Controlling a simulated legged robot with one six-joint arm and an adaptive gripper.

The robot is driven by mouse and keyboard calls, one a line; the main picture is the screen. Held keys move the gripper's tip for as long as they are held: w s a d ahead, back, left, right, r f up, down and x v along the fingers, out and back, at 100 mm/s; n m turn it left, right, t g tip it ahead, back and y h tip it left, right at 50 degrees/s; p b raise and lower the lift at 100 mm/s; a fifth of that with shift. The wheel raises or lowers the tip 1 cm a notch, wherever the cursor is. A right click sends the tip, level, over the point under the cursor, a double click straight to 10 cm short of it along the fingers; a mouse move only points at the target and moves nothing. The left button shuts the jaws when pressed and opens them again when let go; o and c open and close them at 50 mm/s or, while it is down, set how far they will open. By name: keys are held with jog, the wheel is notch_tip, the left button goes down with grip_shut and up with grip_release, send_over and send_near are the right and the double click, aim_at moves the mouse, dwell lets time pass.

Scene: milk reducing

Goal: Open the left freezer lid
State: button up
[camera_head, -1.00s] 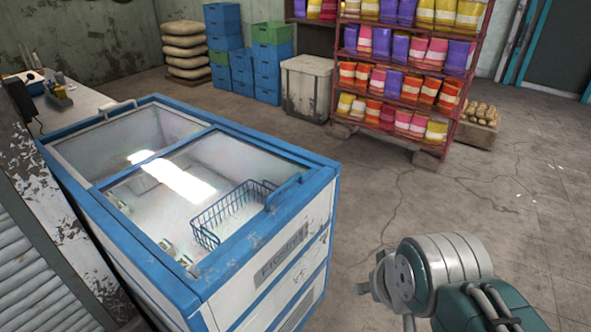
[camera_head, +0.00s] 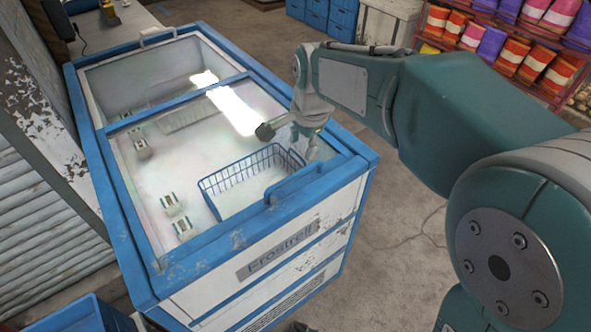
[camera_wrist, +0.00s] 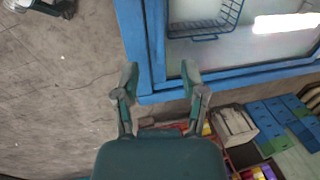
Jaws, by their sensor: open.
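The chest freezer (camera_head: 290,240) has a blue rim and two glass lids. The near lid (camera_head: 160,170) has a blue handle (camera_head: 297,183) by its near right edge. The far lid (camera_head: 135,75) has a pale handle (camera_head: 157,36) at the far end. Both lids look shut. My gripper (camera_head: 288,142) is open and empty, seen over the near lid's right side, beyond the blue handle. In the wrist view, my gripper (camera_wrist: 159,74) has its fingers spread in front of the blue freezer rim (camera_wrist: 150,45). I cannot tell its exact height.
A wire basket (camera_head: 245,178) and several small cartons (camera_head: 172,203) show through the glass. A shelf of colored bags (camera_head: 515,40) stands at the back right. Blue crates (camera_head: 315,12) are behind. A counter (camera_head: 110,25) and slatted panel (camera_head: 40,210) flank the left. Floor right of the freezer is open.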

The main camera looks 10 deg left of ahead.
aim_at(295, 174)
jog(key=f, duration=0.3)
jog(key=w+a+f, duration=0.1)
jog(key=f, duration=0.3)
jog(key=a+f, duration=0.1)
jog(key=f, duration=0.2)
jog(key=shift+w+f, duration=0.15)
jog(key=shift+f, duration=0.25)
jog(key=shift+d, duration=0.1)
grip_shut()
